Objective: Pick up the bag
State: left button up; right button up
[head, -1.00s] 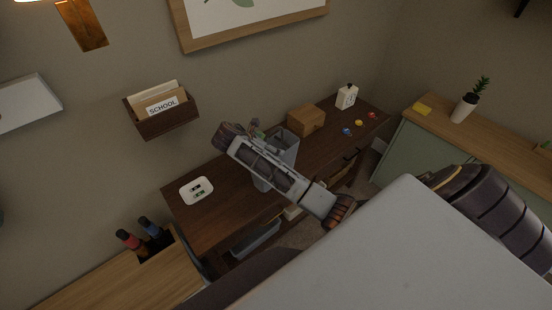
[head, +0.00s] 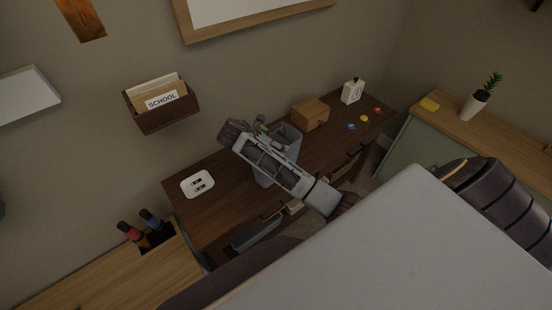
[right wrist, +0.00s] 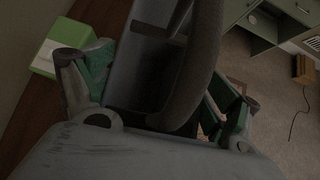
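The grey bag (head: 291,140) stands on the dark desk (head: 225,215), partly hidden behind my right arm in the head view. In the right wrist view the bag (right wrist: 145,72) fills the middle, and its thick dark handle (right wrist: 200,65) curves up towards the camera. My right gripper (right wrist: 158,80) is open, with one green-padded finger left of the bag's handle and the other to its right. I cannot tell whether either finger touches. In the head view the right gripper (head: 263,125) is at the bag's top. My left gripper is not in view.
A wooden box (head: 310,114), a white clock (head: 352,91) and small coloured pieces (head: 364,118) lie to the bag's right. A white plate-like item (head: 197,184) lies left. A wall holder (head: 165,110) hangs above. A green-sided cabinet (head: 425,150) stands right.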

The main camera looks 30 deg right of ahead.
aim_at(276, 125)
jog(key=c, duration=0.8)
jog(key=shift+o, duration=0.2)
jog(key=shift+r, duration=0.15)
jog(key=shift+r, duration=4.9)
